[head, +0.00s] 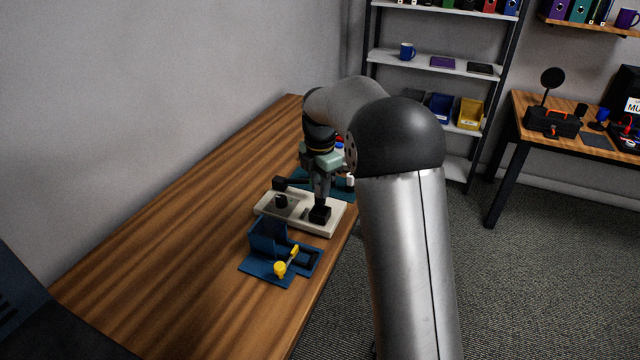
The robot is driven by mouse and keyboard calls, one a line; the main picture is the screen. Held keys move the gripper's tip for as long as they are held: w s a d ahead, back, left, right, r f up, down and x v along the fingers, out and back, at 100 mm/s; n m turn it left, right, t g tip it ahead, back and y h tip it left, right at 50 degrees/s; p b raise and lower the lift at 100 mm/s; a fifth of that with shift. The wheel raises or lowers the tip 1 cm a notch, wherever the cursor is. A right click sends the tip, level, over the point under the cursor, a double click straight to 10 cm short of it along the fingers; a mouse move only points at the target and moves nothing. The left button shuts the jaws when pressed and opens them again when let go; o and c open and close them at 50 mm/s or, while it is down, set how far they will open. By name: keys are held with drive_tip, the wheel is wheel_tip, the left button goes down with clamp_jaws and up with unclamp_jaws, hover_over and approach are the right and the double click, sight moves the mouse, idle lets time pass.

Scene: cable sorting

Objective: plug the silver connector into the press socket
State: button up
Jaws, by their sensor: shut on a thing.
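My gripper (320,198) points down over the right part of a pale board (268,208) on the wooden table. It is shut on a small dark block (320,215) at its tips. The block is low over the board, and I cannot tell whether it touches it. No silver shows on it, so I cannot tell whether it is the silver connector. A blue press-like fixture (266,240) with a yellow-knobbed lever (281,268) stands just in front of the board. I cannot make out its socket.
A dark round-topped piece (281,201) stands on the board's left part. A teal mat (342,188) lies behind, partly hidden by my arm. The wooden table (170,260) is clear to the left. Shelves (430,64) and a second desk (520,110) stand farther back.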

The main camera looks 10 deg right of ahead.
sight(320, 200)
drive_tip(key=shift+f, duration=0.2)
drive_tip(key=shift+f+b, duration=0.4)
drive_tip(key=shift+f, duration=0.2)
drive_tip(key=shift+f+b, duration=0.9)
drive_tip(key=shift+f, duration=1)
idle(0.7)
drive_tip(key=o, duration=1.5)
drive_tip(key=shift+o, duration=0.2)
drive_tip(key=shift+r, duration=0.1)
drive_tip(key=shift+r+p, duration=2.8)
drive_tip(key=shift+r, duration=0.7)
